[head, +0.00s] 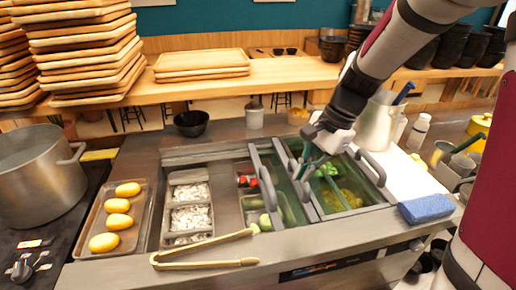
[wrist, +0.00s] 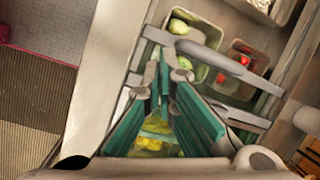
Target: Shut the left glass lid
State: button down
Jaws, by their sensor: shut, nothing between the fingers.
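The left glass lid (head: 262,165) is a framed pane with a curved grey handle (head: 268,190) on its left side. It lies toward the right half of the sunken topping well, and the bins to its left are uncovered. My gripper (head: 300,176) is over the glass, just right of that handle. In the wrist view my gripper's teal fingers (wrist: 172,68) are together and empty, with their tips close to the grey handle bar (wrist: 212,56); I cannot tell whether they touch. A second grey handle (head: 371,168) is on the right lid.
Uncovered bins of white topping (head: 190,217) are at the left of the well. Wooden tongs (head: 205,250) lie on the front edge. A tray (head: 138,240) of yellow potatoes is further left.

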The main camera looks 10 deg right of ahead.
aim_at(285, 216)
jog(key=w+d+f+m, duration=0.1)
jog(key=f, duration=0.1)
jog(key=w+d+f+m, duration=0.1)
jog(key=f+m, duration=0.1)
jog(key=w+d+f+m, duration=0.1)
jog(key=w+f, duration=0.1)
jog(key=f, duration=0.1)
jog(key=shift+f+m+g+y+p, duration=0.1)
jog(key=shift+m+g+y+p, duration=0.2)
jog(key=shift+g, duration=0.1)
jog(key=x, duration=1)
jog(key=shift+d+p, duration=0.1)
jog(key=shift+p, duration=0.25)
jog(key=a, duration=3.5)
jog(key=shift+p, duration=0.35)
jog(key=shift+d, duration=0.1)
